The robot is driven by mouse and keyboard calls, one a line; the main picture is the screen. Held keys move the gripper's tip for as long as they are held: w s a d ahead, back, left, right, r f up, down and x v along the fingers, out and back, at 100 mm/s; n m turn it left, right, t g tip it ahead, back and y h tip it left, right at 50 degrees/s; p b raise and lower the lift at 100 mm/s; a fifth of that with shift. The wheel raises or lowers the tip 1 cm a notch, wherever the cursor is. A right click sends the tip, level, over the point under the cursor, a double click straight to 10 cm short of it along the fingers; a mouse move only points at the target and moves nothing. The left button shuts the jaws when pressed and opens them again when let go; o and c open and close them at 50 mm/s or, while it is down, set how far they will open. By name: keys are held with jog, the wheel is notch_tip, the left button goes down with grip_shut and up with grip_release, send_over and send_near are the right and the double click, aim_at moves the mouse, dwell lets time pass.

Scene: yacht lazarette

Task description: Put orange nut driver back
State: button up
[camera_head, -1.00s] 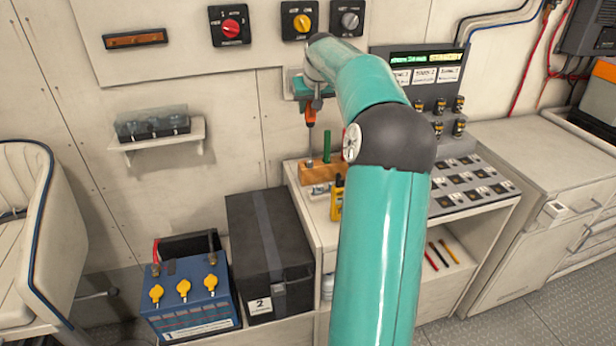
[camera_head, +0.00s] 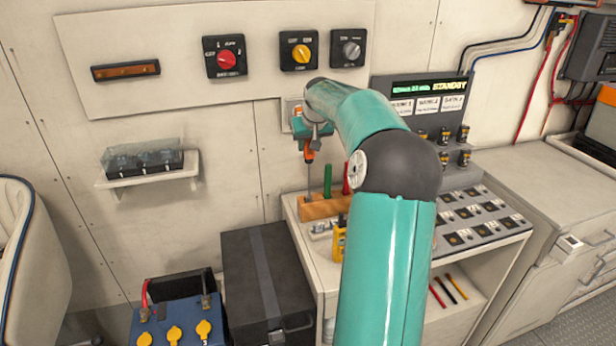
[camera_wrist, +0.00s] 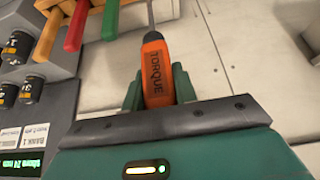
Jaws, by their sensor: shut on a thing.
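My gripper (camera_wrist: 158,88) is shut on the orange handle of the nut driver (camera_wrist: 156,68), which is marked "TORQUE". In the head view the orange driver (camera_head: 309,156) hangs about upright, its thin metal shaft pointing down at the left end of the wooden tool block (camera_head: 318,210). Whether the shaft's tip is in a hole or above the block I cannot tell. A green-handled tool (camera_head: 328,181) and a red-handled tool (camera_head: 346,180) stand in the block to the right. The wrist view shows green, red and yellow-orange handles at the top left; the shaft's tip is out of frame.
A yellow device (camera_head: 339,244) stands in front of the block, partly behind my arm. A panel with a display (camera_head: 428,90) and knobs is to the right. A small wall shelf (camera_head: 150,172) is on the left. A black box (camera_head: 262,280) stands below, left of the bench.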

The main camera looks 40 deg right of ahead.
aim_at(308, 153)
jog(key=shift+w+f, duration=0.2)
jog(key=shift+f, duration=0.7)
jog(key=shift+s+a+f, duration=0.1)
jog(key=shift+s+f, duration=0.05)
jog(key=shift+f, duration=2)
jog(key=o, duration=1.1)
jog(key=shift+f, duration=0.1)
